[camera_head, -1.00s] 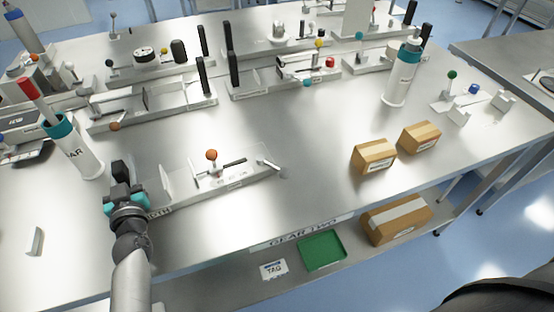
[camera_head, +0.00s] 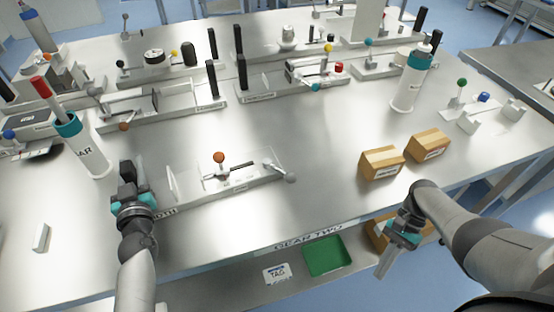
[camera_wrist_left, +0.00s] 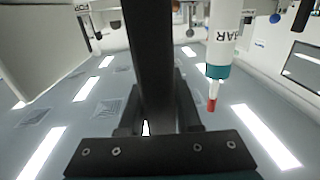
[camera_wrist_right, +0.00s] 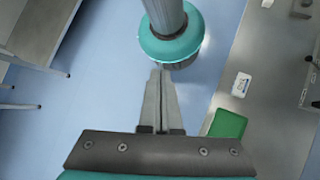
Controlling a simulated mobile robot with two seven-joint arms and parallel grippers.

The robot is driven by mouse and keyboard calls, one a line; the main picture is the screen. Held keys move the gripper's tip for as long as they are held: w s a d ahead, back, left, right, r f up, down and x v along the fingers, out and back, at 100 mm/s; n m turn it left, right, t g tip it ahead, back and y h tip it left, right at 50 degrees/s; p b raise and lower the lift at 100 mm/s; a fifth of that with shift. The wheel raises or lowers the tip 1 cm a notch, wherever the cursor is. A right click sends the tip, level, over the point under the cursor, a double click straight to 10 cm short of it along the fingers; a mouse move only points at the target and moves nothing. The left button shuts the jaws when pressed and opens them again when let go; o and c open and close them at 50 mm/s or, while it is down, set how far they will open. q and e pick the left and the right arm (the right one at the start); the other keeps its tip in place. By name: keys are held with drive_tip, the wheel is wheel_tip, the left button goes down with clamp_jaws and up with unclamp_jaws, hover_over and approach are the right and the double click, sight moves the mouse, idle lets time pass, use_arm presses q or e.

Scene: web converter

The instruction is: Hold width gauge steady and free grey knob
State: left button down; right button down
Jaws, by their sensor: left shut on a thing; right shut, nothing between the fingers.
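The width gauge (camera_head: 240,186) is a low metal fixture at the table's near left, its front label partly hidden by my left arm. It carries an orange ball knob (camera_head: 219,157) on a stem and a grey knob (camera_head: 291,178) on a thin rod at its right end. My left gripper (camera_head: 127,183) is shut on a black upright handle (camera_head: 127,170) at the gauge's left end; the left wrist view shows this handle (camera_wrist_left: 150,60) between the fingers. My right gripper (camera_head: 385,264) is shut and empty, pointing down past the table's front edge, well away from the grey knob.
Two cardboard boxes (camera_head: 382,163) stand right of the gauge. A white bottle (camera_head: 88,150) with a red tip stands behind my left gripper. A green tray (camera_head: 327,256) and a tag card (camera_head: 276,273) lie on the lower shelf. The table between gauge and boxes is clear.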

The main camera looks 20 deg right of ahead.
sight(281, 172)
drive_tip(key=w+d+r+n+t, duration=0.1)
drive_tip(key=w+r+n, duration=0.1)
drive_tip(key=w+r, duration=0.3)
drive_tip(key=w+d+r+n+t+y, duration=0.1)
drive_tip(key=w+r+n, duration=0.1)
drive_tip(key=w+r, duration=0.4)
drive_tip(key=w+d+r+n+t, duration=0.1)
drive_tip(key=w+r, duration=0.5)
drive_tip(key=r, duration=0.1)
drive_tip(key=shift+d+n+t, duration=0.25)
drive_tip(key=shift+n+t, duration=0.15)
drive_tip(key=w+r+n+t, duration=0.3)
drive_tip(key=w+r+n, duration=0.3)
drive_tip(key=w+r, duration=0.15)
drive_tip(key=w+a+n+h, duration=0.1)
drive_tip(key=w+a+n, duration=0.2)
drive_tip(key=a+n, duration=0.3)
drive_tip(key=n, duration=0.4)
drive_tip(key=shift+a+f+n+g, duration=0.2)
drive_tip(key=shift+a+n+g, duration=0.1)
drive_tip(key=shift+n, duration=0.1)
drive_tip(key=shift+s, duration=0.1)
